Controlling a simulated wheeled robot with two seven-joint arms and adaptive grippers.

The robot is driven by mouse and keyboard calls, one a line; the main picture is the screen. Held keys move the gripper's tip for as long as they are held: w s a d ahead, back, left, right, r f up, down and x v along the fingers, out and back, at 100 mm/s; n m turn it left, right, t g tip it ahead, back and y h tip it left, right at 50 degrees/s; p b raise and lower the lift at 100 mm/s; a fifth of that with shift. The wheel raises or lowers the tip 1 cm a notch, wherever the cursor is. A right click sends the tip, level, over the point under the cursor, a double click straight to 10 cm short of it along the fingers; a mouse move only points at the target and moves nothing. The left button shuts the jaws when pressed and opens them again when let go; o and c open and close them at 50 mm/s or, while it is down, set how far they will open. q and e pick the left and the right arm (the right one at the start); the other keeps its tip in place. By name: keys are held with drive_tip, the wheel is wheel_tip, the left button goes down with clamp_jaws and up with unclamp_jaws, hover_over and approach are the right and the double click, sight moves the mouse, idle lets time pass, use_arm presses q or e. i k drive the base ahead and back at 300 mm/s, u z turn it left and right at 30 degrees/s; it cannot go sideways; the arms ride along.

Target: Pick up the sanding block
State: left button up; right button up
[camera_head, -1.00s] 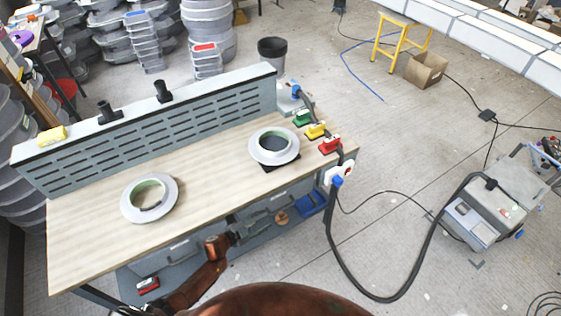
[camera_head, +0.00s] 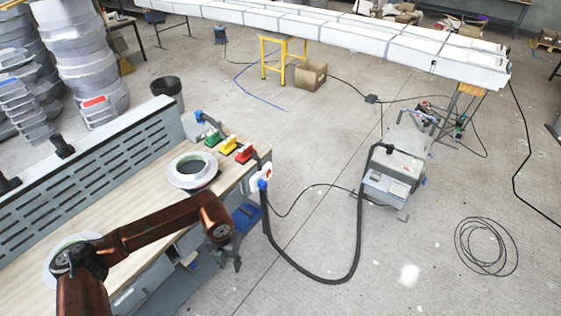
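I cannot tell for sure which, if any, is the sanding block. My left gripper (camera_head: 236,262) points down just off the front edge of the workbench (camera_head: 140,205), below and apart from the coloured pieces. Its fingers are dark and small, so I cannot tell whether they are open. My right gripper is out of view.
A round grey-rimmed mould (camera_head: 192,169) sits left of the coloured pieces. Another ring mould (camera_head: 62,262) is partly behind my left arm. A slotted panel (camera_head: 90,180) lines the bench's back. A black hose (camera_head: 300,270) runs from the bench end to a grey machine (camera_head: 393,170).

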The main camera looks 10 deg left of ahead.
sight(244, 156)
drive_tip(key=z, duration=0.2)
drive_tip(key=k, duration=0.15)
drive_tip(key=u, duration=0.75)
drive_tip(key=i, duration=0.7)
drive_tip(key=u, duration=0.5)
drive_tip(key=i, duration=1.35)
drive_tip(key=z, duration=1.25)
drive_tip(key=i, duration=0.4)
drive_tip(key=z, duration=0.5)
